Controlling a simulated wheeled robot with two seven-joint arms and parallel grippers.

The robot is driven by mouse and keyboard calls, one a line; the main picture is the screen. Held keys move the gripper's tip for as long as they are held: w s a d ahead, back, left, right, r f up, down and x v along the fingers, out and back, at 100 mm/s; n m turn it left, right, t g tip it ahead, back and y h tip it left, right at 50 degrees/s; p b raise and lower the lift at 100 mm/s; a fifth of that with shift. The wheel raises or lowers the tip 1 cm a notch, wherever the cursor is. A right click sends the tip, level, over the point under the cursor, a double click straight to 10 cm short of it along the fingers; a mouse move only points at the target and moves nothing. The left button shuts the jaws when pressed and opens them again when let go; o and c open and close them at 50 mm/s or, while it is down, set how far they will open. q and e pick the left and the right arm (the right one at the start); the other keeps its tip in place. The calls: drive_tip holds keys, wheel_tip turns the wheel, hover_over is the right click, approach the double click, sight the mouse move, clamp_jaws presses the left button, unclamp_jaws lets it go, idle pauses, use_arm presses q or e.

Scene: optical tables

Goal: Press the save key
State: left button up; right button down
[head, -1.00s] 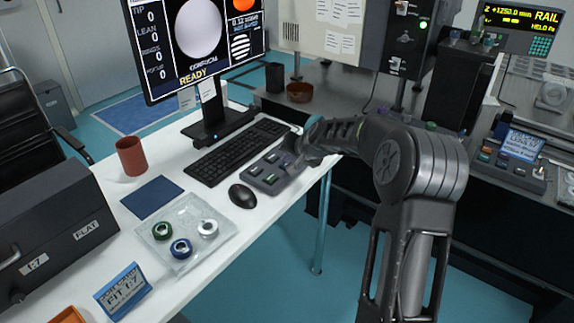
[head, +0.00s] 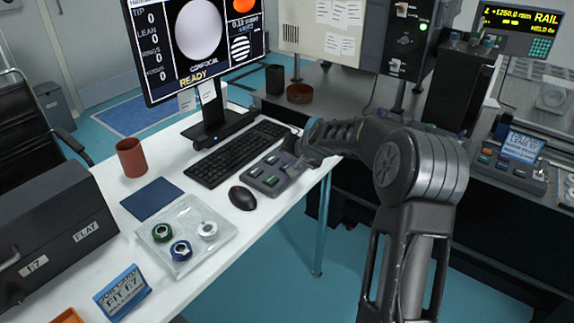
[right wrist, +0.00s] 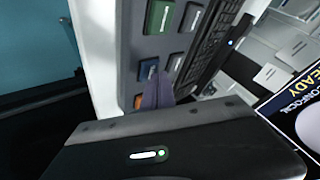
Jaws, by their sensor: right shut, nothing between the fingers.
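A small grey keypad (head: 268,182) with several coloured keys lies on the white desk, beside the keyboard. In the right wrist view the keypad (right wrist: 170,43) shows a green key (right wrist: 158,17), a blue key (right wrist: 147,69), an orange key (right wrist: 139,101) and dark keys. No key lettering is readable, so I cannot tell which is the save key. My right gripper (head: 291,158) is shut and empty at the keypad's far right end. Its fingertips (right wrist: 156,88) overlap the lower keys in the wrist view; I cannot tell whether they touch. My left gripper is not in view.
The keyboard (head: 237,152) and monitor (head: 195,40), which reads READY, are behind the keypad. A mouse (head: 242,198) and a clear tray (head: 160,234) with ring-shaped parts are nearer. A red-brown cup (head: 131,158) stands at left. The desk's right edge is close to the keypad.

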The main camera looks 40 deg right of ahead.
drive_tip(key=shift+r, duration=0.55)
drive_tip(key=shift+r+p, duration=0.1)
drive_tip(key=shift+p, duration=0.2)
drive_tip(key=shift+r+p, duration=1.85)
drive_tip(key=shift+r, duration=0.6)
drive_tip(key=shift+f, duration=0.15)
